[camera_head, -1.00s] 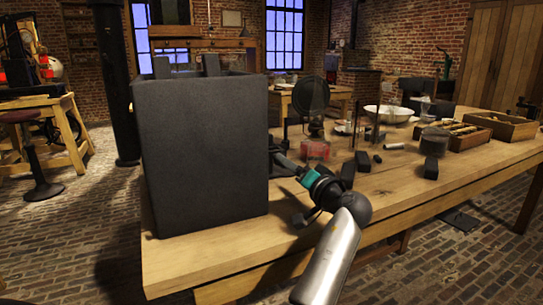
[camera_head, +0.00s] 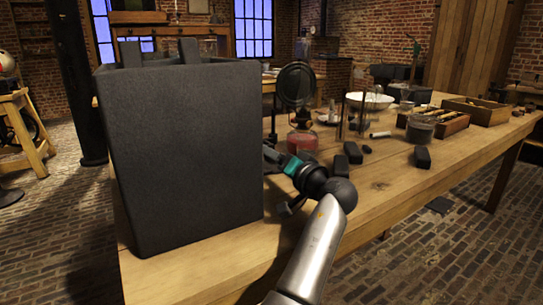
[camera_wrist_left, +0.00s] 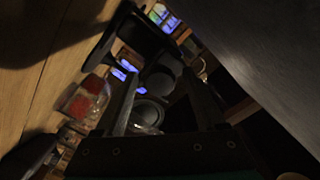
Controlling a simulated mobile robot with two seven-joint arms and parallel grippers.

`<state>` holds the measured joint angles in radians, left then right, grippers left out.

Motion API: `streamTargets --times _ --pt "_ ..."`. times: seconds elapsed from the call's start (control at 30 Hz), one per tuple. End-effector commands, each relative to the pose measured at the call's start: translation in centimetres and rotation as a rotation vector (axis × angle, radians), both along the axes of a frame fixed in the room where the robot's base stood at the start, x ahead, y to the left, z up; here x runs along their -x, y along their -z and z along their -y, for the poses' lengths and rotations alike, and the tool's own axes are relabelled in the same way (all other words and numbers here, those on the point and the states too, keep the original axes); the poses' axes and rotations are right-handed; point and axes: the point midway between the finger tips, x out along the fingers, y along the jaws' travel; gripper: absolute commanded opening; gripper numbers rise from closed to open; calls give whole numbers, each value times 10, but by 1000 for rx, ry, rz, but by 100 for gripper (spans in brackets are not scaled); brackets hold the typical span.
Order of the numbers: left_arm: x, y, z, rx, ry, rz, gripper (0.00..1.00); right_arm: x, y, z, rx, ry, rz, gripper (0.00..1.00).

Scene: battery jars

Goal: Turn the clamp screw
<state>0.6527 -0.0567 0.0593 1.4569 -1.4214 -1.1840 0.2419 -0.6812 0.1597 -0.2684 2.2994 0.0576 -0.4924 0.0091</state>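A tall dark grey jar (camera_head: 185,160) stands at the near left of the table, with dark plates (camera_head: 190,50) rising above its rim. I cannot make out a clamp screw in either view. My left gripper (camera_head: 270,155) is just right of the jar, low over the table, partly hidden behind its edge. In the left wrist view its two dark fingers (camera_wrist_left: 163,98) are apart with nothing held between them. A dark flat face, seemingly the jar's side, fills the upper right there. My right gripper is out of view.
On the wooden table (camera_head: 395,190) stand a red-filled glass vessel (camera_head: 302,140), also in the left wrist view (camera_wrist_left: 88,98), a round dark disc (camera_head: 296,84), dark blocks (camera_head: 353,152), a white bowl (camera_head: 369,101) and a wooden tray (camera_head: 478,110).

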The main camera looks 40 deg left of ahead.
Motion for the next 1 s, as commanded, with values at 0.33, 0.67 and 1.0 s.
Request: streamTargets --times 0.33,0.67,1.0 --pt "0 0 0 0 0 0 32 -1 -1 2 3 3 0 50" --pt "0 0 0 0 0 0 0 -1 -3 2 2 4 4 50" --pt "0 0 0 -4 0 -10 0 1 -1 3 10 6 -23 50"
